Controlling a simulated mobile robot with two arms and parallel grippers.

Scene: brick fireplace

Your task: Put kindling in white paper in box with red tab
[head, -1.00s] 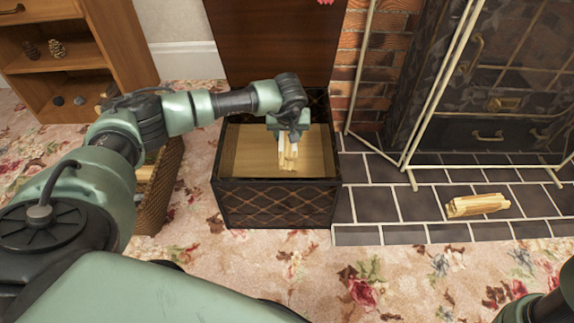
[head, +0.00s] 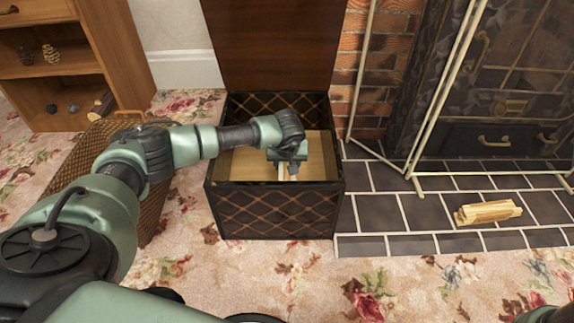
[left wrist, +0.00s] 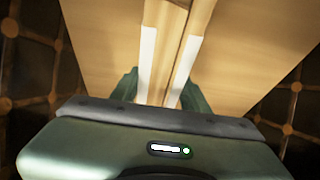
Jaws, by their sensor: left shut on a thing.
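The box (head: 275,212) is dark with a diamond pattern and stands with its brown lid (head: 272,45) open upright behind it. No red tab shows now. My left gripper (head: 287,170) points down into the box opening, over the light wooden inside. It is shut on kindling, whose pale sticks (left wrist: 178,18) run up the left wrist view between two white strips. I cannot tell whether those strips are paper or finger pads. The fingers hide much of the kindling, and I cannot tell whether it touches the bottom.
Another kindling bundle (head: 487,212) lies on the dark tiled hearth (head: 400,243). A fire screen (head: 440,90) stands before the fireplace. A wicker basket (head: 85,170) stands left of the box, behind my left arm. A wooden shelf (head: 60,60) is at the back left.

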